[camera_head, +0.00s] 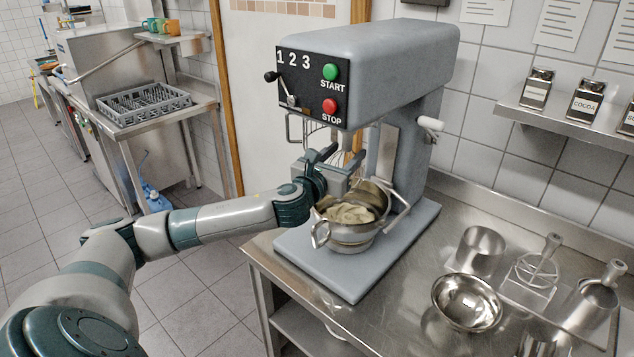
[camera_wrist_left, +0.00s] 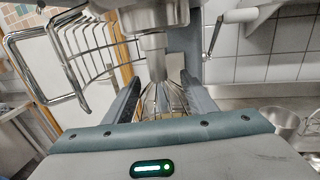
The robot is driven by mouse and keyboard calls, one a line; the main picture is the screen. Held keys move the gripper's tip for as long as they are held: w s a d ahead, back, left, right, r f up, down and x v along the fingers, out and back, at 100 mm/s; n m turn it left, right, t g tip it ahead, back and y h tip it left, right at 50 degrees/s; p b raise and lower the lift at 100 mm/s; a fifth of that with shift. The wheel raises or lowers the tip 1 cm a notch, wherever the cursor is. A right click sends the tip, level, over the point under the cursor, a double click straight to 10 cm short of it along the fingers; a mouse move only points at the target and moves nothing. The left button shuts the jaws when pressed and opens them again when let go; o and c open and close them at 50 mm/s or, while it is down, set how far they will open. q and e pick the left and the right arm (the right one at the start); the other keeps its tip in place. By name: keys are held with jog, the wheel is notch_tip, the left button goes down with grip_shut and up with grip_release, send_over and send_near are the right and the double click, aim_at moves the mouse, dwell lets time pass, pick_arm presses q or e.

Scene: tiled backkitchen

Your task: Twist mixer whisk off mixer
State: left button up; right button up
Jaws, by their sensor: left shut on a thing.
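The grey mixer (camera_head: 400,55) stands on the steel counter, its head above a steel bowl (camera_head: 352,238) with pale contents. The mixer whisk (camera_head: 345,158) hangs under the head, partly hidden by my gripper. In the left wrist view the whisk (camera_wrist_left: 165,98) hangs upright below its metal shaft, its wires between my two dark fingers. My left gripper (camera_head: 330,155) reaches in from the left above the bowl and is shut on the whisk. The exact contact of the fingers is hard to see. My right gripper is not in view.
A wire guard (camera_wrist_left: 75,55) stands left of the whisk, and a crank handle (camera_head: 430,124) sticks out at the mixer's right. A steel pot (camera_head: 480,250), a shiny bowl (camera_head: 468,302) and a masher (camera_head: 540,262) stand on the counter to the right. Shelf canisters (camera_head: 586,100) are behind.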

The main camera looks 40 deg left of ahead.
pick_arm(q)
jog(key=s+d+b, duration=0.2)
jog(key=s+b, duration=0.2)
jog(key=s, duration=1.2)
jog(key=shift+b, duration=0.4)
jog(key=shift+w, duration=0.1)
